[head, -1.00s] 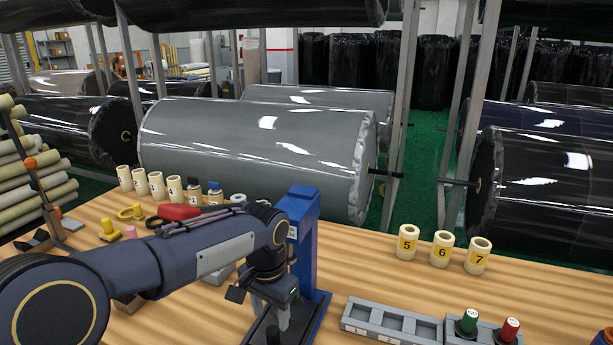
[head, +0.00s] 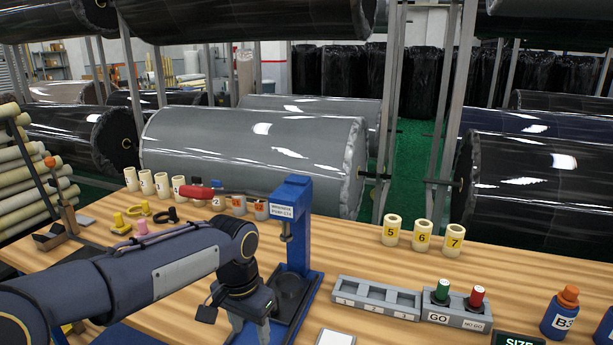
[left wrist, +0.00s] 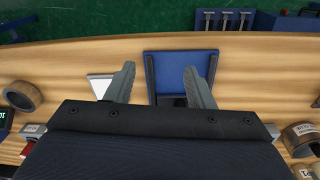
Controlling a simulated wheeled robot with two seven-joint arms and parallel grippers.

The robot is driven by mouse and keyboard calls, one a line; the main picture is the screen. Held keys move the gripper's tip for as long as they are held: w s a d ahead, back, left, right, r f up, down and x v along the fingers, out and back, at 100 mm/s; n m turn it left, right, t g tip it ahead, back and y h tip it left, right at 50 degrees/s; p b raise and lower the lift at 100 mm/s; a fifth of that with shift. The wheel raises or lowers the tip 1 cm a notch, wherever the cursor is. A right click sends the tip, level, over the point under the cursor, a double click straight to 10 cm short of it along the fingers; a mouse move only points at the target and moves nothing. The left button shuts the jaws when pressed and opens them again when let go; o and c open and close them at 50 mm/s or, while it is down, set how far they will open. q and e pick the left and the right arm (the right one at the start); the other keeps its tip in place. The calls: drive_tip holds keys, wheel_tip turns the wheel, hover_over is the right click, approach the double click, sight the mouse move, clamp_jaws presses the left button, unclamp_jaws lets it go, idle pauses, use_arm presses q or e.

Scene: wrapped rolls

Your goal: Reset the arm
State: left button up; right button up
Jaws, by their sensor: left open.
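My left arm enters the head view from the left, over the wooden table. My left gripper (head: 250,332) points down in front of the blue press (head: 292,225), with its tips cut off by the lower frame edge. In the left wrist view its two fingers (left wrist: 160,72) stand wide apart with nothing between them. A blue tray-like piece (left wrist: 180,58) lies below them on the table. My right gripper is not in view.
Numbered cream rings 5, 6 and 7 (head: 422,235) stand at the back edge. A grey slotted tray (head: 375,300) and a GO block (head: 455,312) with green and red plugs lie right of the press. Bottles (head: 560,314) stand far right. The table (head: 480,275) between them is clear.

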use_arm(q)
drive_tip(key=s+a+r+n+t+h, duration=0.1)
drive_tip(key=s+a+r+n+h, duration=0.15)
drive_tip(key=s+a, duration=0.4)
drive_tip(key=s+a+f+n+t, duration=0.1)
drive_tip(key=s+f+n+t, duration=0.1)
drive_tip(key=s, duration=0.6)
drive_tip(key=s+a+f+n+t, duration=0.1)
drive_tip(key=s+a+n+t, duration=0.1)
drive_tip(key=s, duration=0.6)
drive_tip(key=shift+s+a+f+n+h, duration=0.15)
drive_tip(key=shift+s+f+n+h, duration=0.2)
drive_tip(key=shift+n, duration=0.1)
idle(0.5)
